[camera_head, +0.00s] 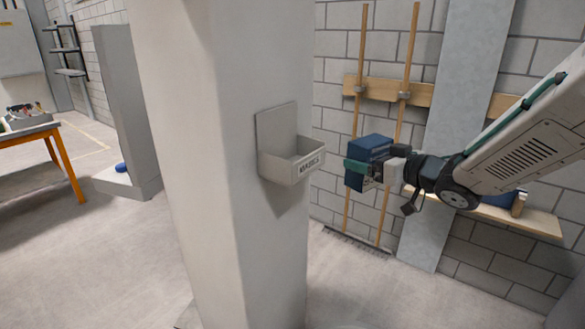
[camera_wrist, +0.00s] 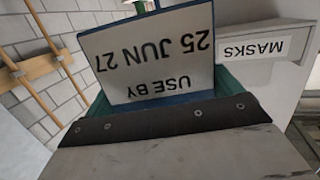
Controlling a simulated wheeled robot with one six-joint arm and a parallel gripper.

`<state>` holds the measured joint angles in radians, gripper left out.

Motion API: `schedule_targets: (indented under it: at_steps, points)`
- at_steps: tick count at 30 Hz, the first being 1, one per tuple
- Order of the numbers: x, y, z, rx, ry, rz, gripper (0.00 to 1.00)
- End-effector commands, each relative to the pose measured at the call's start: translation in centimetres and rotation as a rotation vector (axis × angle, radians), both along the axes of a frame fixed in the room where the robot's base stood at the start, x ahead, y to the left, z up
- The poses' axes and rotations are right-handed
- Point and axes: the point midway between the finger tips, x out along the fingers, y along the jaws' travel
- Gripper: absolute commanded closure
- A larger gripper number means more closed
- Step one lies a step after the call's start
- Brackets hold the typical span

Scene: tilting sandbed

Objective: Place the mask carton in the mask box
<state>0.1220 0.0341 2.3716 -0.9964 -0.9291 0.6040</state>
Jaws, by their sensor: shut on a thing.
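The mask carton (camera_head: 369,148) is dark blue. In the wrist view the carton (camera_wrist: 150,60) shows a pale label reading "USE BY 25 JUN 27", upside down. My gripper (camera_head: 368,172), with green fingers, is shut on the carton and holds it in the air. The mask box (camera_head: 300,169) is a grey open-topped bin with a tall back plate, fixed to the pillar. Its front label reads "MASKS" and also shows upside down on the box in the wrist view (camera_wrist: 282,36). In the head view the carton is right of the box, apart from it. The bin's floor is hidden.
The wide pale pillar (camera_head: 215,120) carries the box. Behind my gripper, long wooden-handled tools (camera_head: 358,80) hang on a block wall. A wooden shelf (camera_head: 520,217) is at the right. An orange-legged table (camera_head: 68,160) stands far left. Open floor lies between.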

Motion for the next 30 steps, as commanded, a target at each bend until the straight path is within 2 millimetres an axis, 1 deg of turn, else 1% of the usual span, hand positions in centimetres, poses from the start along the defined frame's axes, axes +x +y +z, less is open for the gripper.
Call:
schedule_targets:
  at_steps: [1, 3, 6, 9, 12, 14, 17, 20, 30]
  points:
    - [-1.4, 0.4, 3.0, -0.005, -0.017, 0.057, 0.36]
    - [-3.8, 1.1, 5.9, -0.005, -0.016, 0.139, 0.36]
    - [-7.2, 1.8, 8.9, -0.003, -0.011, 0.221, 0.36]
    - [-9.9, 2.1, 10.6, -0.001, -0.006, 0.261, 0.36]
    - [-11.5, 2.1, 11.4, 0.001, -0.002, 0.276, 0.36]
    - [-12.0, 2.2, 11.7, 0.002, -0.002, 0.279, 0.36]
    - [-12.0, 2.8, 11.9, 0.004, 0.001, 0.284, 0.36]
    - [-10.9, 4.4, 11.8, 0.004, 0.004, 0.287, 0.36]
    - [-5.2, 11.8, 11.8, 0.003, 0.003, 0.289, 0.36]
